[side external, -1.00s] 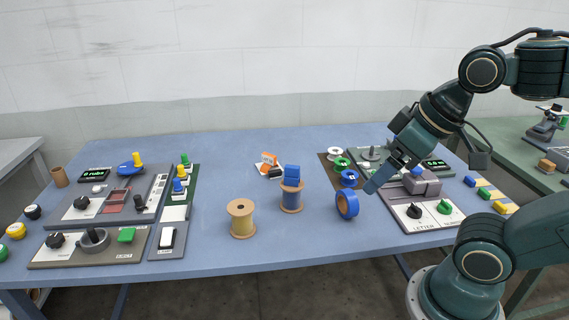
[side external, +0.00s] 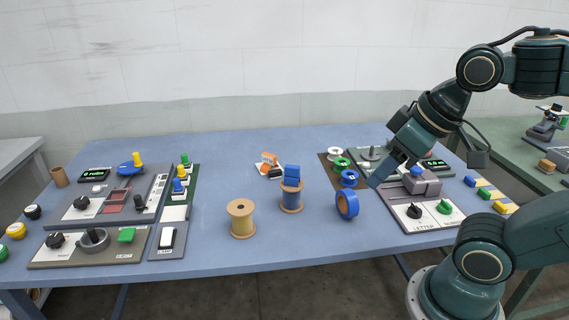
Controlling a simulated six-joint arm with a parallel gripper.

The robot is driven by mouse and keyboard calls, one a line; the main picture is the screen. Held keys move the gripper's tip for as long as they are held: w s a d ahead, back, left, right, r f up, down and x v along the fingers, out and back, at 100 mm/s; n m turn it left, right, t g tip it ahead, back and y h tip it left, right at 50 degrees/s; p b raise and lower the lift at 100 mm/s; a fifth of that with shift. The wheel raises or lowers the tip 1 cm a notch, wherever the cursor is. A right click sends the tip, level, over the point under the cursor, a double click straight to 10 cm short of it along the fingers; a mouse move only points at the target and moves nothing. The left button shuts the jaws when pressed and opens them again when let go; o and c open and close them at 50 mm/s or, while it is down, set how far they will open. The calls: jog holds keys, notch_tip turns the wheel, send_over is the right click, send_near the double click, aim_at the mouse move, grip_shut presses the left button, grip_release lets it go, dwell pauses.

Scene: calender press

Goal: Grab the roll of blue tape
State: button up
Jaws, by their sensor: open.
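The roll of blue tape (side external: 347,205) stands on its edge on the blue table, right of the middle and near the front. Its tan core faces partly left. My gripper (side external: 376,181) is open and points down and to the left. In the picture its fingertips are just above and right of the roll. The fingers overlap each other from this side, so the gap between them is hard to see. The roll looks free of the fingers, but the exact distance cannot be told.
A tan spool (side external: 241,219) and a spool with blue blocks on top (side external: 291,196) stand left of the roll. A grey panel with knobs (side external: 427,207) lies close on the right. Coloured rings (side external: 349,178) sit behind. The table's front edge is near.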

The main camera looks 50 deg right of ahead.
jog(key=w, duration=0.1)
jog(key=m+g, duration=0.6)
jog(key=m, duration=0.1)
send_over(350, 193)
notch_tip(350, 193, down, 8)
jog(key=shift+r, duration=0.25)
jog(key=shift+f, duration=4.3)
jog(key=shift+f, duration=0.1)
jog(key=shift+w+f, duration=0.1)
jog(key=shift+f, duration=2.4)
jog(key=c, duration=1.1)
